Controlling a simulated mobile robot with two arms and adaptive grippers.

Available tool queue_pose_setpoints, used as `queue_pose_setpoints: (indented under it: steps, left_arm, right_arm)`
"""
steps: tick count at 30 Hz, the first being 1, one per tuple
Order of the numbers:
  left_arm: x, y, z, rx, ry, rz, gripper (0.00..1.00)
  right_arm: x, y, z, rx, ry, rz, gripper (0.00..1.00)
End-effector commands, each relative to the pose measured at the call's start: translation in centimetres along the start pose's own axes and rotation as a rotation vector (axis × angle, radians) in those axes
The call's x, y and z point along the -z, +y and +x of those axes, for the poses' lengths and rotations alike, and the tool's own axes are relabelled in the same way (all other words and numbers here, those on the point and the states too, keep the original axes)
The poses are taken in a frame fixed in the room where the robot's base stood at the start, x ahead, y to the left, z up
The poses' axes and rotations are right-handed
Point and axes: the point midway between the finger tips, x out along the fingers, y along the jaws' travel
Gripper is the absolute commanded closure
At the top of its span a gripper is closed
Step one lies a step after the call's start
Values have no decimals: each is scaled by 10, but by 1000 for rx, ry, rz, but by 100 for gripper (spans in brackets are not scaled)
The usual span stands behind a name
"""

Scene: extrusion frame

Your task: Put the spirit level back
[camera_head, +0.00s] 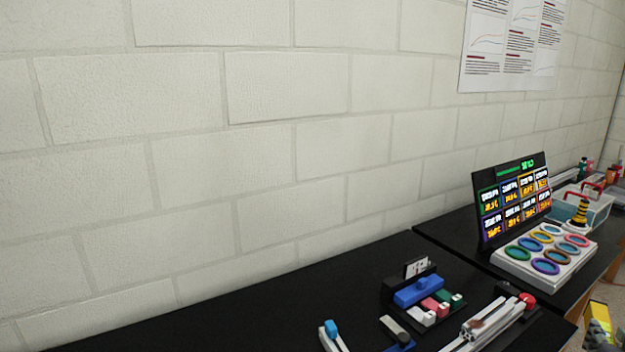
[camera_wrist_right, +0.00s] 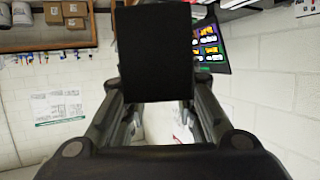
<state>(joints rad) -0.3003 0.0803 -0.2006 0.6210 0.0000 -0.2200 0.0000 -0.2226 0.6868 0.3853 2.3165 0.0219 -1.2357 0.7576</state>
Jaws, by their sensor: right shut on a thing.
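The spirit level (camera_head: 598,315) shows as a yellow piece at the lower right edge of the head view, off the front of the black bench. My right gripper (camera_head: 600,340) is just below it at the frame's corner and only partly in view. In the right wrist view, the gripper (camera_wrist_right: 157,118) is shut on a dark, flat-faced piece (camera_wrist_right: 155,52), which seems to be the end of the level. That piece hides much of what lies beyond. My left gripper is not in view.
The black bench (camera_head: 260,315) runs along a white block wall. It holds a blue block (camera_head: 418,291) with small coloured blocks, pale rails (camera_head: 485,322), a lit display (camera_head: 512,200), a white board of coloured rings (camera_head: 545,252) and a clear box (camera_head: 583,208). The bench's left part looks clear.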

Motion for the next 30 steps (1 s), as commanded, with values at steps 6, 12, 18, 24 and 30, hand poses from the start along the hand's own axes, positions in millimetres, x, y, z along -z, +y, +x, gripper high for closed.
queue_pose_setpoints:
  steps: [6,12,18,24,30]
  left_arm:
    - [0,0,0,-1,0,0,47]
    - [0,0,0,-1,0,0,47]
    - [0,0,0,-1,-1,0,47]
    - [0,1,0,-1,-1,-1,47]
    - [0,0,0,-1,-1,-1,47]
  right_arm:
    - [-26,-5,6,159,-5,-57,100]
    - [-42,-14,6,307,1,-110,100]
    - [-54,-22,3,428,1,-157,100]
    - [-64,-31,-1,536,1,-196,100]
    - [-71,-40,-7,639,2,-231,100]
